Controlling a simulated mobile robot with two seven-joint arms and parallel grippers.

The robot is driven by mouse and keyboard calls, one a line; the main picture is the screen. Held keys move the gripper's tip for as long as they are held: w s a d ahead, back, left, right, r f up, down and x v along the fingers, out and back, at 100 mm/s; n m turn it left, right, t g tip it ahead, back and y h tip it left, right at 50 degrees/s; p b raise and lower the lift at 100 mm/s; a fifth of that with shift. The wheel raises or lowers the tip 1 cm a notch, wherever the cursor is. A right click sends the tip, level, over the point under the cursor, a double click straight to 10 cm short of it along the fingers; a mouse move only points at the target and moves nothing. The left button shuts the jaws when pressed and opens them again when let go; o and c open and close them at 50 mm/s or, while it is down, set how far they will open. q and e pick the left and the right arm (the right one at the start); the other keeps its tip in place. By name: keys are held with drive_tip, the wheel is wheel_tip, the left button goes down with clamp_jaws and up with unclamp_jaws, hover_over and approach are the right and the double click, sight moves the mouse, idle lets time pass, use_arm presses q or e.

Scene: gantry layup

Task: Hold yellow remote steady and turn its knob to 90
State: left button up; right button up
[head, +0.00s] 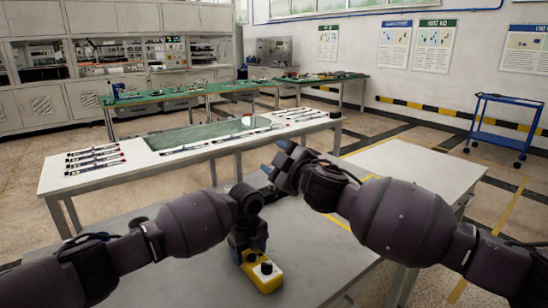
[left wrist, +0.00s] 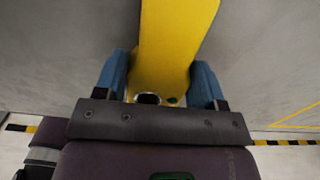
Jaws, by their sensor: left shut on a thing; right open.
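The yellow remote (head: 262,277) rests on the grey table close in front of me, with a dark knob (head: 267,267) on its top near the front end. My left gripper (head: 248,240) is over the remote's far end. In the left wrist view its blue fingers (left wrist: 162,80) are shut on both sides of the yellow remote (left wrist: 178,35). A round dark part and a small green spot show at the near edge there. My right gripper (head: 283,165) is open and empty, raised above the table's far edge, apart from the remote.
The near grey table (head: 190,285) is clear around the remote. A white table (head: 400,165) stands to the right. Beyond is a long white bench (head: 135,178) with a green mat (head: 200,133) and several slim tools. A blue cart (head: 500,125) stands far right.

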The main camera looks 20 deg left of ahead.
drive_tip(key=shift+s+a+r+n+g+y, duration=0.2)
drive_tip(key=shift+n+y, duration=0.25)
drive_tip(key=shift+n, duration=0.3)
drive_tip(key=shift+s+a+r+n+g+y, duration=0.1)
drive_tip(key=shift+s+r+n+g+y, duration=0.1)
drive_tip(key=shift+n+y, duration=0.4)
drive_tip(key=shift+n, duration=0.25)
use_arm(q)
drive_tip(key=o, duration=1.2)
drive_tip(key=shift+c, duration=0.2)
